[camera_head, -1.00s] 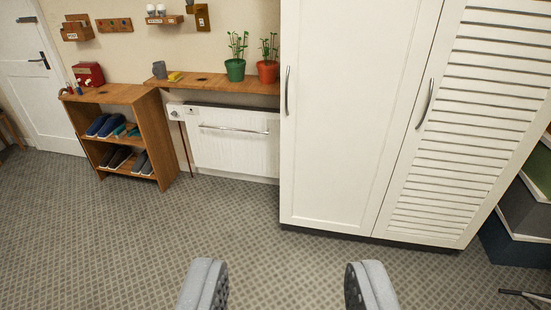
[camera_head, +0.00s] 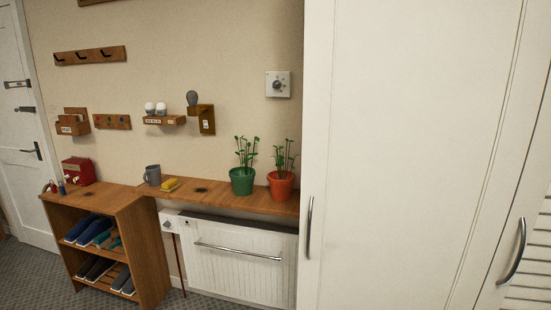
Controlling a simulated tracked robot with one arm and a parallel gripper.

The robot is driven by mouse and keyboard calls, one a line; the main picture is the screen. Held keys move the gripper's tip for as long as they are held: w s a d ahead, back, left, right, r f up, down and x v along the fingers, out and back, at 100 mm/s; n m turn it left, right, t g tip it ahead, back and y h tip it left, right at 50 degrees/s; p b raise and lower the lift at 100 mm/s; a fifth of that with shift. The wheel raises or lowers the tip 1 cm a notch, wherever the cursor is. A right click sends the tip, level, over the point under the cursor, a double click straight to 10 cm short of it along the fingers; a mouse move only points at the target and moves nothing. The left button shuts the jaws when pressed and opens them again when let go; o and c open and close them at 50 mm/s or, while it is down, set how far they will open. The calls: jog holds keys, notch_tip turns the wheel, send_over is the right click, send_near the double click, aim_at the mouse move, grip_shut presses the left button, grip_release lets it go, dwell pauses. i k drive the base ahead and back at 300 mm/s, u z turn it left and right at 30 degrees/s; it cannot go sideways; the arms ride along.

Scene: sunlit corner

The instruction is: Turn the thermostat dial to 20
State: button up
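Below the thermostat is a wooden shelf (camera_head: 222,194) with a green pot (camera_head: 241,182) and an orange pot (camera_head: 281,188), above a white radiator (camera_head: 225,262). The white cupboard (camera_head: 400,150) fills the right side. A wooden shoe rack (camera_head: 152,250) stands at left.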

aim_at(277, 84)
jog(key=i, duration=1.25)
jog(key=u, duration=1)
jog(key=i, duration=1.75)
jog(key=z, duration=2)
